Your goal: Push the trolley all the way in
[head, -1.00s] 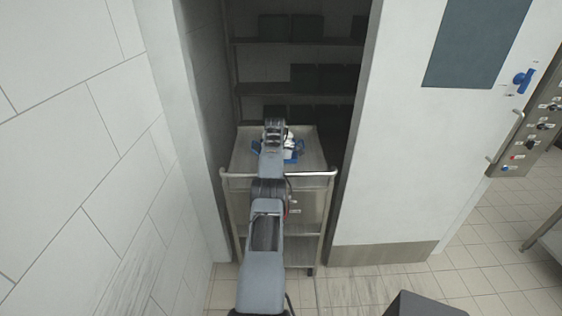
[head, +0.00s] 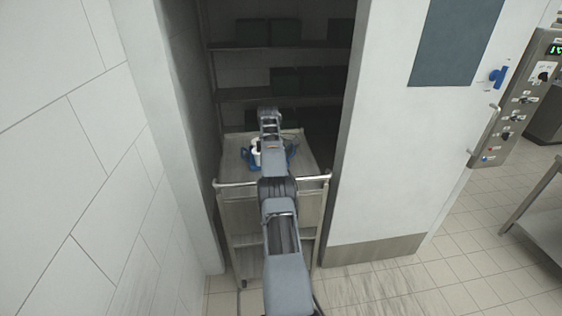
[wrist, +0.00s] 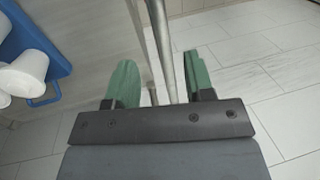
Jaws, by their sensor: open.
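The metal trolley (head: 228,212) stands in the doorway of a dark store room, its push rail (head: 238,183) towards me and its far end inside. A blue tray (head: 291,155) with white cups (head: 256,158) sits on its top; both also show at the left of the wrist view, the tray (wrist: 58,45) and a cup (wrist: 24,76). My arm reaches over the rail and hides the trolley's middle. In the wrist view my gripper (wrist: 158,62) is open, with grey metal bars (wrist: 166,40) of the trolley passing between its green fingers. I cannot tell whether they touch.
Shelves (head: 285,95) with dark crates fill the back of the room. A white tiled wall (head: 70,180) is close on the left. The open white door (head: 390,160) stands close on the right. A control panel (head: 520,95) and a metal table (head: 540,210) are farther right.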

